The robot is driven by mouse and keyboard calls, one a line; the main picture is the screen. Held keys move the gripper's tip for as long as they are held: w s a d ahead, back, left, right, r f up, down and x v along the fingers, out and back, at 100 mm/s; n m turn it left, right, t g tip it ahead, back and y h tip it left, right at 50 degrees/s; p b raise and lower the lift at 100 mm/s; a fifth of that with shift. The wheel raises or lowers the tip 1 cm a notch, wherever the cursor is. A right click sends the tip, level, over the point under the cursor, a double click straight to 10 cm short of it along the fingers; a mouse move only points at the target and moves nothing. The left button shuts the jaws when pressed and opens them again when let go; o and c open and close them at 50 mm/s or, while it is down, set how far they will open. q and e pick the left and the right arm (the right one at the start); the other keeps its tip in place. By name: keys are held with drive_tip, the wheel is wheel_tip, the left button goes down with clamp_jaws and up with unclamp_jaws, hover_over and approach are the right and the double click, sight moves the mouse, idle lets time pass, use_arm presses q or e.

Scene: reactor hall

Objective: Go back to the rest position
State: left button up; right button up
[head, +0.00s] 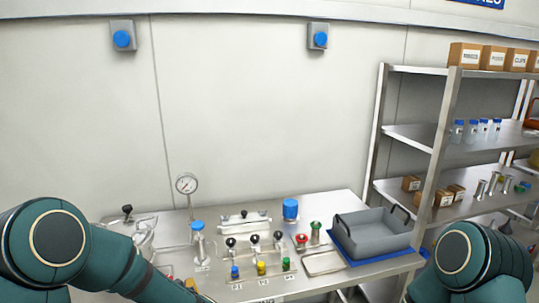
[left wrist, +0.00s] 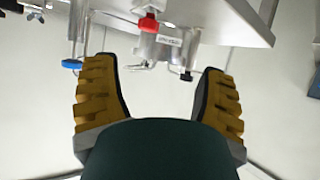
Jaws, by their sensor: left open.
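My left arm (head: 70,250) comes in at the lower left of the head view, its forearm reaching over the bench's left front. My left gripper (left wrist: 158,80) shows in the left wrist view with its two yellow ribbed fingers wide apart, and nothing is gripped. Beyond the gap are a red knob (left wrist: 148,24) on metal fittings, a blue handle (left wrist: 72,63) near the left fingertip and a black knob (left wrist: 186,76) near the right one. I cannot tell whether the fingers touch anything. My right arm (head: 472,265) is at the lower right; its gripper is out of view.
The steel bench (head: 340,200) carries a pressure gauge (head: 187,184), blue, yellow and green knobbed valves (head: 261,268), a blue-capped bottle (head: 198,240), a blue cylinder (head: 290,209) and a grey tray (head: 375,237). A metal shelf (head: 425,137) with boxes stands right.

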use_arm(q)
drive_tip(key=s+d+f+m+h+b, duration=0.1)
drive_tip(key=d+f+h, duration=0.1)
drive_tip(key=f, duration=0.3)
drive_tip(key=s+d+f+m+h, duration=0.1)
drive_tip(key=d+f+m+h, duration=0.1)
drive_tip(key=f+h, duration=0.15)
drive_tip(key=s+d+f+m+g+h+b, duration=0.1)
drive_tip(key=s+d+f+m+g+h, duration=0.1)
drive_tip(key=s+d+f, duration=0.3)
drive_tip(key=s+d+f+m+g+h+b, duration=0.1)
drive_tip(key=s+d+f+g+h, duration=0.3)
drive_tip(key=s+f, duration=0.4)
drive_tip(key=s+d+m+g, duration=0.1)
drive_tip(key=s, duration=0.4)
drive_tip(key=shift+s+d+f, duration=0.15)
drive_tip(key=shift+s+f, duration=0.1)
drive_tip(key=shift+s, duration=0.1)
drive_tip(key=shift+h, duration=0.25)
